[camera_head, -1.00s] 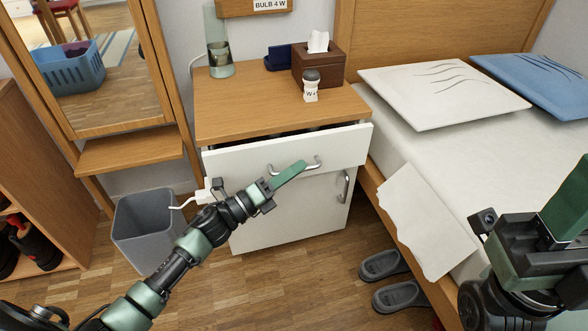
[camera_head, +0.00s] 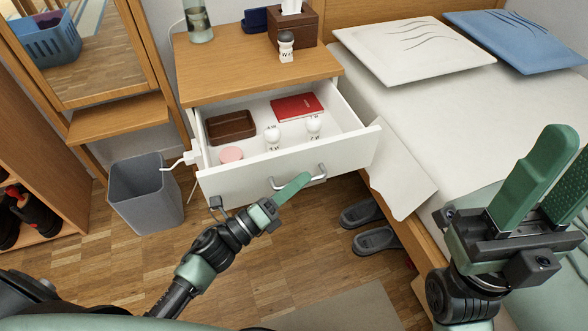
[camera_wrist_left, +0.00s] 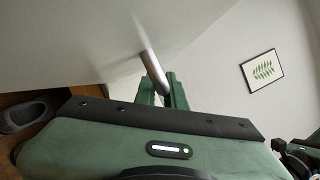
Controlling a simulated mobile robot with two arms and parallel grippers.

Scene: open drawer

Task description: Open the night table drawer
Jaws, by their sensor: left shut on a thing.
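The night table (camera_head: 215,84) has a wooden top and white body. Its white drawer (camera_head: 350,150) is pulled well out, with the inside showing. My left gripper (camera_head: 298,183) is at the metal drawer handle (camera_head: 318,178), its fingers closed around it. In the left wrist view the handle (camera_wrist_left: 154,74) runs between the green fingers (camera_wrist_left: 162,97). Inside the drawer are a brown tray (camera_head: 230,126), a red book (camera_head: 297,106), white bulbs (camera_head: 272,135) and a pink round thing (camera_head: 231,154). My right gripper (camera_head: 562,150) is open and empty over the bed side.
A grey bin (camera_head: 145,195) stands left of the drawer. The bed (camera_head: 470,110) is close on the right, with a white sheet hanging over its edge. Grey slippers (camera_head: 375,241) lie on the floor beside it. A tissue box (camera_head: 293,24) and a bottle stand on the table top.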

